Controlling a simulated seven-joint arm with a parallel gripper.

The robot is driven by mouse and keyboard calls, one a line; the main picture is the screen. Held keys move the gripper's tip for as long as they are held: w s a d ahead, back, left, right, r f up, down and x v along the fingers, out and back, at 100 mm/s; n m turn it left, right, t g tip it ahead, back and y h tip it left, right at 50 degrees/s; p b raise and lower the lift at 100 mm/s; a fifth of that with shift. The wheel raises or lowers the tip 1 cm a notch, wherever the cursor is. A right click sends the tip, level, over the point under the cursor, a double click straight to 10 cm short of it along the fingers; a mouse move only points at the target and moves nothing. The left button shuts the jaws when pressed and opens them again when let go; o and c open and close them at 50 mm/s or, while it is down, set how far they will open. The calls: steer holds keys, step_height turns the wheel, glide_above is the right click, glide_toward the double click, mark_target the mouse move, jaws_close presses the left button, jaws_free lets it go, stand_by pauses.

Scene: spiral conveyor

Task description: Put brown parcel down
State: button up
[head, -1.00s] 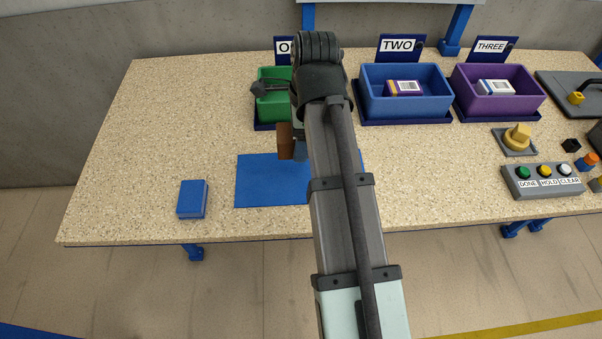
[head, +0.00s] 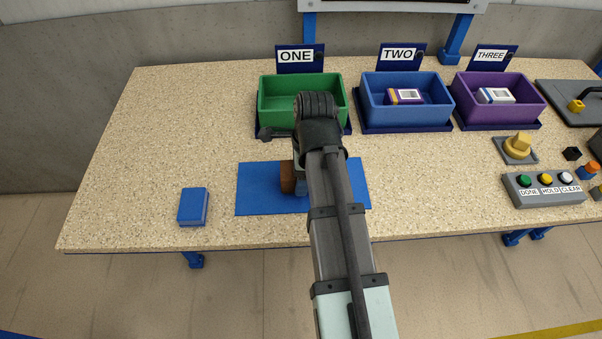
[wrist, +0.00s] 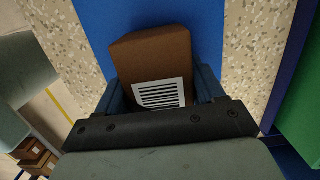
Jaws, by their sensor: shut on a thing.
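The brown parcel (wrist: 152,58), with a white striped label, is between the fingers of my gripper (wrist: 160,95) in the wrist view. My gripper is shut on it. In the head view a small part of the parcel (head: 287,177) shows left of my arm, over the blue mat (head: 255,190). The mat also shows behind the parcel in the wrist view (wrist: 207,35). I cannot tell whether the parcel touches the mat. My arm hides most of the gripper and parcel in the head view.
Behind the mat stand a green bin ONE (head: 268,104), blue bin TWO (head: 372,108) and purple bin THREE (head: 470,108). TWO and THREE each hold a parcel. A blue box (head: 192,206) lies left of the mat. A button panel (head: 540,198) is at right.

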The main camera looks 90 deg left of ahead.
steer(key=shift+f, duration=0.3)
steer(key=o, duration=1.1)
steer(key=shift+o, duration=0.2)
steer(key=shift+r, duration=0.1)
steer(key=r, duration=0.4)
steer(key=w+r, duration=0.1)
steer(key=r, duration=0.7)
steer(key=shift+w, duration=0.2)
